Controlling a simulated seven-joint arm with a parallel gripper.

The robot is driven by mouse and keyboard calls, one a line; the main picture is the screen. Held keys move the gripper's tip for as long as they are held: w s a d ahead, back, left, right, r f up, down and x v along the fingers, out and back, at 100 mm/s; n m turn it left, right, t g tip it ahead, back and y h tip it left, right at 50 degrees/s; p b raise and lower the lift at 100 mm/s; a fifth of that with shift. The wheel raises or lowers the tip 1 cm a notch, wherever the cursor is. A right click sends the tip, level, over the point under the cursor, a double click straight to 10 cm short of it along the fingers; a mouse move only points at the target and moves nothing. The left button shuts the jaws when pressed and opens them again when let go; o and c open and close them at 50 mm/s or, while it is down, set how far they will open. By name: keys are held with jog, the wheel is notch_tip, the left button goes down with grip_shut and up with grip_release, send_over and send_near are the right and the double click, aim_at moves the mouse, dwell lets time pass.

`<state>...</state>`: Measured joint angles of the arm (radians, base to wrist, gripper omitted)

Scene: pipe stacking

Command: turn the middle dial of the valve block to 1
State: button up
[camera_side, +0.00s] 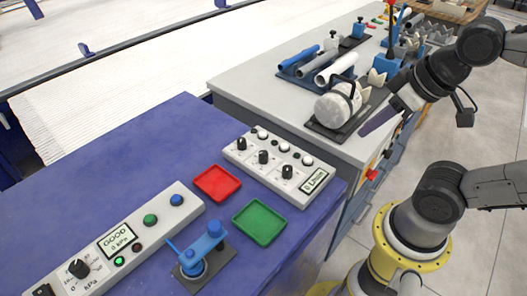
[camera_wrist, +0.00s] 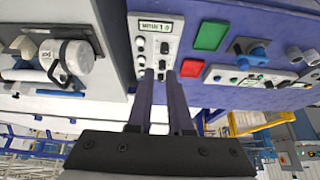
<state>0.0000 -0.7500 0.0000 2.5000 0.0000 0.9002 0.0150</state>
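The valve block (camera_side: 274,167) is a white box on the blue bench, with a row of three black dials, several small knobs above them and a display (camera_side: 314,181) that seems to read 0 L/min. The middle dial (camera_side: 263,157) sits between the other two; its exact setting is too small to read. My gripper (camera_side: 364,131) is in the air to the right of the block, above the edge of the grey bench, apart from the dials. In the wrist view, its two purple fingers (camera_wrist: 160,74) are parallel with a gap between them, empty, and the valve block (camera_wrist: 146,50) appears beyond their tips.
A red tray (camera_side: 217,183) and a green tray (camera_side: 260,222) lie beside the block. A blue clamp-like device (camera_side: 205,250) and a long control panel (camera_side: 140,243) stand nearer the front. A white cylindrical part (camera_side: 334,109) and pipes (camera_side: 337,68) occupy the grey bench.

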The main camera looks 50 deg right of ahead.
jog(key=shift+o, duration=1.2)
jog(key=shift+m, duration=0.3)
jog(key=o, duration=0.4)
jog(key=shift+w+r+m, duration=0.4)
jog(key=shift+r+m, duration=0.15)
jog(key=shift+r, duration=0.1)
jog(key=shift+w+r+m, duration=0.4)
jog(key=shift+r+m, duration=0.15)
jog(key=shift+r, duration=0.05)
jog(key=m+g, duration=0.6)
jog(key=m, duration=0.1)
send_over(263, 153)
notch_tip(263, 153, down, 11)
notch_tip(263, 153, down, 14)
jog(key=shift+d+r, duration=0.1)
jog(key=shift+r, duration=0.1)
grip_shut()
